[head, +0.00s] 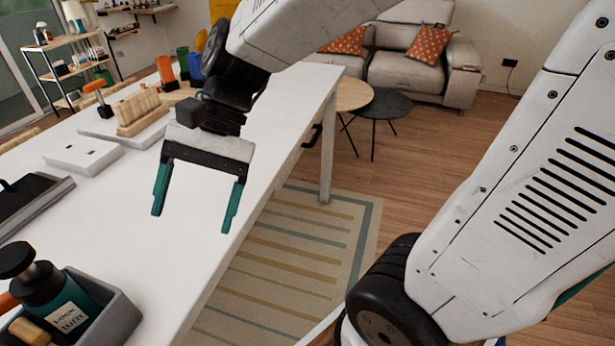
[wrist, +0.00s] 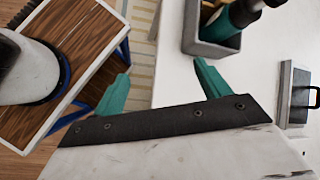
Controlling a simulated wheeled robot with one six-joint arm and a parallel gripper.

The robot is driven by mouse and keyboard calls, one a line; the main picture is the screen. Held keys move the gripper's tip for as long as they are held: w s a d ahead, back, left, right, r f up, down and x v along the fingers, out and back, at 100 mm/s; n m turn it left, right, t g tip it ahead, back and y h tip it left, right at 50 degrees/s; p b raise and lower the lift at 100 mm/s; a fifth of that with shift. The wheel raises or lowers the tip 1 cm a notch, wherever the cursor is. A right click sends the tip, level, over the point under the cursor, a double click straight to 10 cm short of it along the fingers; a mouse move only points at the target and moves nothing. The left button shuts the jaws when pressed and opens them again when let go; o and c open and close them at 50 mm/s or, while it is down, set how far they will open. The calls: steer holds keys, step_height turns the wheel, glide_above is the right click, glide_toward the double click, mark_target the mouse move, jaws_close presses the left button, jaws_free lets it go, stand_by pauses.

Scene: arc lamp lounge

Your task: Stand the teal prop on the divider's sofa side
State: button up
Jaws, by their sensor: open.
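The likely teal prop is a teal bottle-shaped piece (head: 66,304) with a black knob top and a white label, in a grey open bin (head: 112,318) at the table's near left corner. It also shows in the wrist view (wrist: 240,14), partly cut off. A row of upright pale wooden pieces (head: 142,112) on a white base may be the divider; I cannot be sure. My gripper (head: 196,214) is open and empty above the white table, apart from the bin, its teal fingers pointing down. In the wrist view, the fingers (wrist: 163,85) have nothing between them.
The white table (head: 225,265) is clear near its right edge. A white block (head: 84,155) and a dark-topped grey tray (head: 35,212) lie left. Orange (head: 166,70), green and blue upright things stand at the far end. The sofa (head: 405,72) stands beyond the table.

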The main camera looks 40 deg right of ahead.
steer(key=s+d+n+t+h, duration=0.2)
steer(key=s+d+n+h, duration=0.1)
steer(key=d, duration=0.4)
steer(key=s+d+n+t+h, duration=0.2)
steer(key=s+d+n+h, duration=0.2)
steer(key=d, duration=0.4)
steer(key=shift+s+d+r, duration=0.15)
steer(key=shift+s+r, duration=0.05)
steer(key=shift+r, duration=0.15)
